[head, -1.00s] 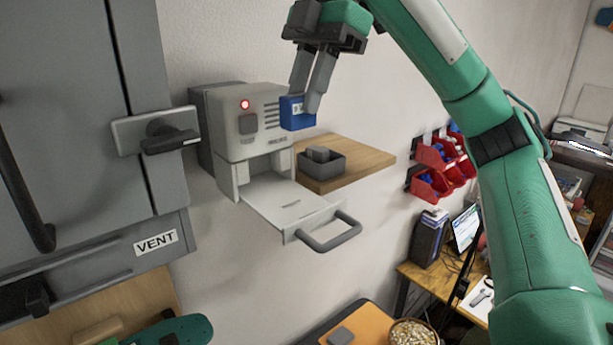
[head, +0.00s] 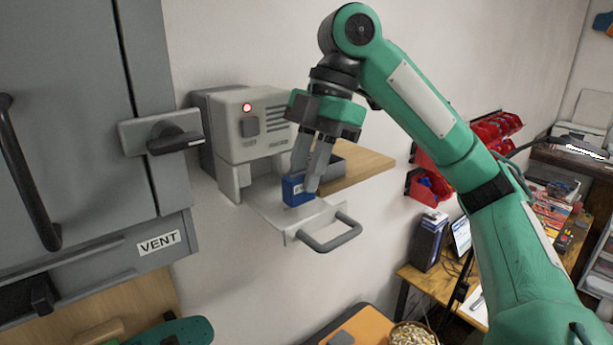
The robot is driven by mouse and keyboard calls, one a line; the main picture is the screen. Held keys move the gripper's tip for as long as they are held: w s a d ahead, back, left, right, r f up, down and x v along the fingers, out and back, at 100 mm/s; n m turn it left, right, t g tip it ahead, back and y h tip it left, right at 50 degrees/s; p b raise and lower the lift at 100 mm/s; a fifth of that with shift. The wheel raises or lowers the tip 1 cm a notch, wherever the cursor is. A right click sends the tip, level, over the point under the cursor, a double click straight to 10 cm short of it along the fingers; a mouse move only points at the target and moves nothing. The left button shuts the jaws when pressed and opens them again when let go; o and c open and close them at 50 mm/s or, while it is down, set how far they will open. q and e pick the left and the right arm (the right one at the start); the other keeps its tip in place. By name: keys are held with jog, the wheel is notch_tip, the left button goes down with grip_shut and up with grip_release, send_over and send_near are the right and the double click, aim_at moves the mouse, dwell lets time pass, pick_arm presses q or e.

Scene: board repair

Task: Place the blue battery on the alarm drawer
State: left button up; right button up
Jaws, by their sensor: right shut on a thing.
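The blue battery (head: 294,190) is a small blue block with a pale label. My right gripper (head: 305,186) points down and is shut on it. The battery is at the open alarm drawer (head: 270,209), over its right part; I cannot tell whether its bottom touches the drawer floor. The drawer is a pale tray with a grey loop handle (head: 331,237), pulled out of the alarm box (head: 240,122) on the wall. A red light glows on the box. My left gripper is not in view.
A grey cabinet (head: 70,120) with a VENT label stands left. Red bins (head: 430,187) hang farther right. The space below the drawer handle is open.

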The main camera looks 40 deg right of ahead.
jog(key=shift+d+f, duration=0.15)
jog(key=shift+f, duration=0.75)
jog(key=o, duration=1)
jog(key=shift+f, duration=0.1)
jog(key=shift+v, duration=6.05)
